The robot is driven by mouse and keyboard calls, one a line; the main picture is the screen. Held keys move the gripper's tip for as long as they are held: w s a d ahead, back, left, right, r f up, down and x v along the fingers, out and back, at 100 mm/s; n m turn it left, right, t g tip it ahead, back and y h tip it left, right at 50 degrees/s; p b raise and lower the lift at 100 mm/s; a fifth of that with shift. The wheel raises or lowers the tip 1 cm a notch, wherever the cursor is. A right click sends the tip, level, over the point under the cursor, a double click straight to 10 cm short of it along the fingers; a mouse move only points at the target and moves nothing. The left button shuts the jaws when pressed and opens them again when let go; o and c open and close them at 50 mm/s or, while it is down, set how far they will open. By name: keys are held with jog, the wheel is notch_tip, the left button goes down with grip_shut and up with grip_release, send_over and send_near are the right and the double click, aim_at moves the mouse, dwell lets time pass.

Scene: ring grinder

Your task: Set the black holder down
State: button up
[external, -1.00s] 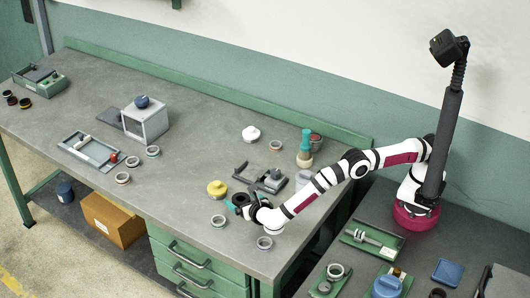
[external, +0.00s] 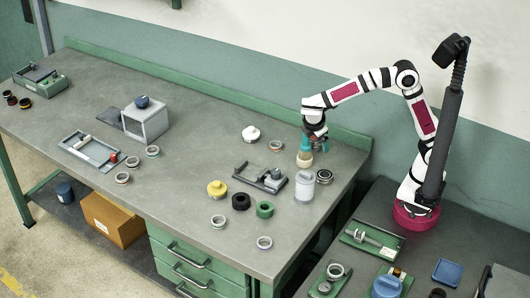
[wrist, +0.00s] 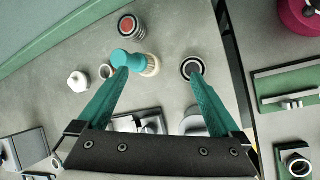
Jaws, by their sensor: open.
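The black holder (external: 241,201) stands on the grey bench between the yellow-topped piece and a green ring (external: 264,209), with nothing gripping it. It does not show clearly in the wrist view. My gripper (external: 315,146) is well away from it, to the upper right, above the bench near the teal-handled brush (external: 305,158). The brush head (wrist: 150,65) shows beside the left fingertip.
A grey fixture (external: 260,179) and a white cylinder (external: 304,188) stand near the holder. A ring (wrist: 192,68) shows by the right fingertip in the wrist view, and a red-topped stack (wrist: 131,25) lies beyond the brush.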

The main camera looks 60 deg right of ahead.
jog(key=s+d+r+m+g+y, duration=0.2)
jog(key=s+d+m+y, duration=0.1)
jog(key=s+d+m, duration=0.4)
jog(key=s+f+m+y, duration=0.3)
jog(key=s+m+y, duration=0.2)
jog(key=s+m, duration=0.6)
jog(key=s, duration=0.5)
jog(key=shift+s+d+m, duration=0.15)
jog(key=shift+s+m, duration=0.05)
jog(key=shift+m, duration=0.2)
